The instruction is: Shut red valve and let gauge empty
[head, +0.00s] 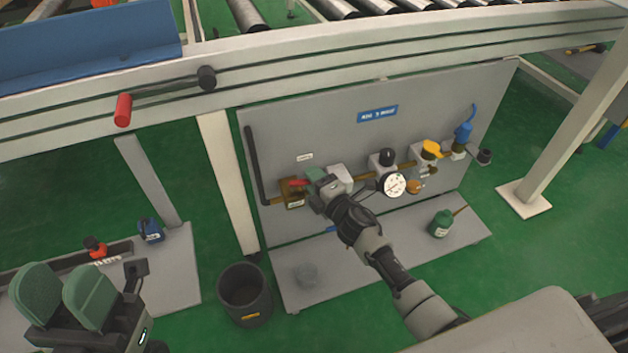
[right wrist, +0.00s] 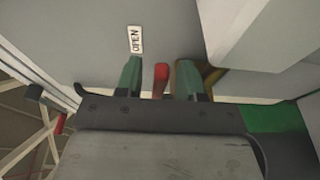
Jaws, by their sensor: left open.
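The red valve handle (head: 298,183) is on a brass valve (head: 292,198) at the left of the grey panel. My right gripper (head: 314,182) is at it. In the right wrist view the red handle (right wrist: 161,80) lies between the two green fingers (right wrist: 160,84), with a gap on each side, so the gripper looks open around it. The round white gauge (head: 395,185) is on the pipe further right; its needle is too small to read. My left gripper (head: 62,290) is open and empty at the lower left, away from the panel.
An "OPEN" label (right wrist: 135,40) is above the handle. A conveyor frame beam (head: 300,58) runs above.

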